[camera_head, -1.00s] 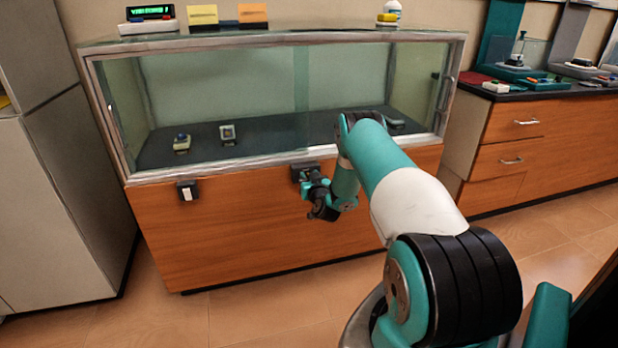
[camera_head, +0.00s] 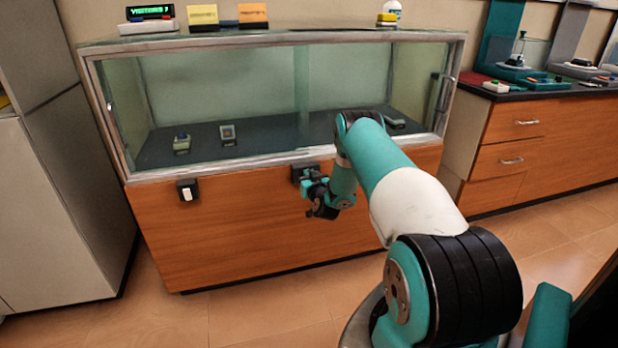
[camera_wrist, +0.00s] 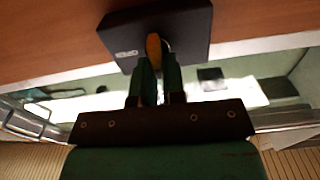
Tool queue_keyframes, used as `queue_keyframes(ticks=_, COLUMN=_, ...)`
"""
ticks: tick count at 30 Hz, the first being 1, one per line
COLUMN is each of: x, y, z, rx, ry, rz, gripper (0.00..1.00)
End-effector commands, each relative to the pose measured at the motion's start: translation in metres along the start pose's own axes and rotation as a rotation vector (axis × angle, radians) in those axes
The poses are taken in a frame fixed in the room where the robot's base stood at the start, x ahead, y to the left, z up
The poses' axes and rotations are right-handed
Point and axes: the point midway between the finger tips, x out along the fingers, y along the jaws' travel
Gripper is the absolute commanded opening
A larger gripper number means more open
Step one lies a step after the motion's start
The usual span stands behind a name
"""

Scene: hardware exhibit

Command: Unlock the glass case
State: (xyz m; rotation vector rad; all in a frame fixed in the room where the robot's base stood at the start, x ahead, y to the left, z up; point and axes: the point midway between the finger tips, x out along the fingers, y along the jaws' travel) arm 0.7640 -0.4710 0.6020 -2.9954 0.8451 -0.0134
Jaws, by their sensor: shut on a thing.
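The glass case (camera_head: 270,42) stands ahead on a wooden cabinet, its glass front in a silver frame. A dark lock box (camera_head: 303,171) is fixed to the wood just under the frame. It shows large in the wrist view as a dark square block (camera_wrist: 185,30). My gripper (camera_head: 308,188) is at this lock box. In the wrist view, my gripper (camera_wrist: 157,68) is shut on a yellow-orange key (camera_wrist: 153,45), which meets the face of the block. The fingers hide part of the key, and I cannot tell how deep it sits.
A white switch on a dark plate (camera_head: 188,190) is on the cabinet front at left. Small devices, including one (camera_head: 227,133), lie inside the case. A drawer counter (camera_head: 530,130) stands at right and a grey cabinet (camera_head: 60,190) at left. The floor in front is clear.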

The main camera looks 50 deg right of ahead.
Motion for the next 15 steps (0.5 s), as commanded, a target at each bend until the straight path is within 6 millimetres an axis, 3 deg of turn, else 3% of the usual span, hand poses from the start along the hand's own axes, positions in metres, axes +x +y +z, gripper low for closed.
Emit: queue_keyframes(ticks=15, x=-0.0005, y=0.0062, z=0.0035, rx=0.372, ry=-0.001, rz=0.001, gripper=0.0)
